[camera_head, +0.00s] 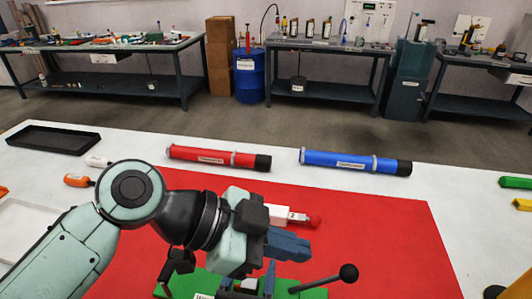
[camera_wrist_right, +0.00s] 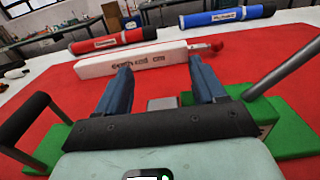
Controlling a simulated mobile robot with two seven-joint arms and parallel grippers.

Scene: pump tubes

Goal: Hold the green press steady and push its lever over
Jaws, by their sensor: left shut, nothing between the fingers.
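The green press (camera_head: 195,283) stands at the bottom of the head view, partly hidden by my left arm. In the right wrist view its green base (camera_wrist_right: 293,135) shows. Its lever (camera_head: 317,284) leans right, ending in a black ball; the rod (camera_wrist_right: 283,69) also shows in the right wrist view. A black handle (camera_wrist_right: 25,122) stands at the press's left. My left gripper (camera_head: 308,247) is shut and empty, above the press in the head view. My right gripper (camera_wrist_right: 162,80) is open, with a grey block (camera_wrist_right: 162,103) of the press visible between its fingers.
A white bar with a red knob (camera_wrist_right: 145,60) lies behind the press on the red mat (camera_head: 390,235). A red tube (camera_head: 200,155) and a blue tube (camera_head: 340,160) lie farther back. A black tray (camera_head: 45,140) is at the far left. The mat's right side is clear.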

